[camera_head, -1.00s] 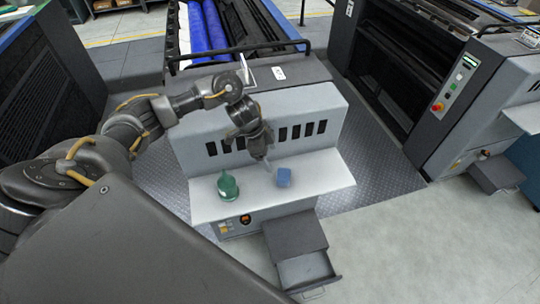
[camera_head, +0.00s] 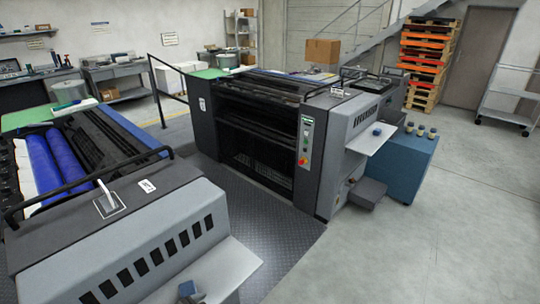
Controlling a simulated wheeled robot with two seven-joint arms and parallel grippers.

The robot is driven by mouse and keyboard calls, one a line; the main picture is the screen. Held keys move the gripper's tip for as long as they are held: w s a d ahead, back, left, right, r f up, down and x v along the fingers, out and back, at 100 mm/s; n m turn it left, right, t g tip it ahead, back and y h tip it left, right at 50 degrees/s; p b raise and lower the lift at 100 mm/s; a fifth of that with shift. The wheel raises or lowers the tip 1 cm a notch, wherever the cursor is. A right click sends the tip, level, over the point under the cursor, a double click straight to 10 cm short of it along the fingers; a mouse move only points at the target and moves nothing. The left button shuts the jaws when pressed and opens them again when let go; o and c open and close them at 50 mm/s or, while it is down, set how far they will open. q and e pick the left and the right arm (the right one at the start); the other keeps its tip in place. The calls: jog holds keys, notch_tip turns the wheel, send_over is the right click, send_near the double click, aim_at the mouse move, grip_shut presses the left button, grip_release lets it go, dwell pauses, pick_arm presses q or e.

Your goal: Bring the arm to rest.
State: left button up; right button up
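Neither of my arms nor grippers shows in the head view now. A blue object (camera_head: 187,289) sits on the light shelf (camera_head: 222,272) of the near ink unit (camera_head: 150,245), cut by the bottom edge of the picture. The green bottle is out of view. A second ink unit (camera_head: 350,118) stands at the centre right with a small blue object (camera_head: 377,132) on its shelf (camera_head: 380,141).
A blue cabinet (camera_head: 405,165) with several small jars on top stands right of the second unit. Diamond-plate floor (camera_head: 262,215) lies between the units. Open concrete floor (camera_head: 440,245) is at the right. Stacked pallets (camera_head: 430,60) and a wheeled rack (camera_head: 510,90) stand behind.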

pick_arm(q)
jog(key=s+a+f+n+g+y, duration=0.15)
jog(key=s+a+n, duration=0.25)
jog(key=s, duration=0.5)
jog(key=s+a+f+n+g+y, duration=0.1)
jog(key=s+a+n+g+y, duration=0.3)
jog(key=s, duration=0.6)
notch_tip(320, 180, down, 28)
jog(key=s+a+r+m+h+b, duration=0.1)
jog(key=s+h+b, duration=0.1)
jog(key=s+a+f+g+b, duration=0.1)
jog(key=s+a+f, duration=0.2)
jog(key=s+f, duration=1.3)
notch_tip(320, 180, down, 2)
jog(key=shift+f, duration=0.1)
jog(key=shift+g+y, duration=0.25)
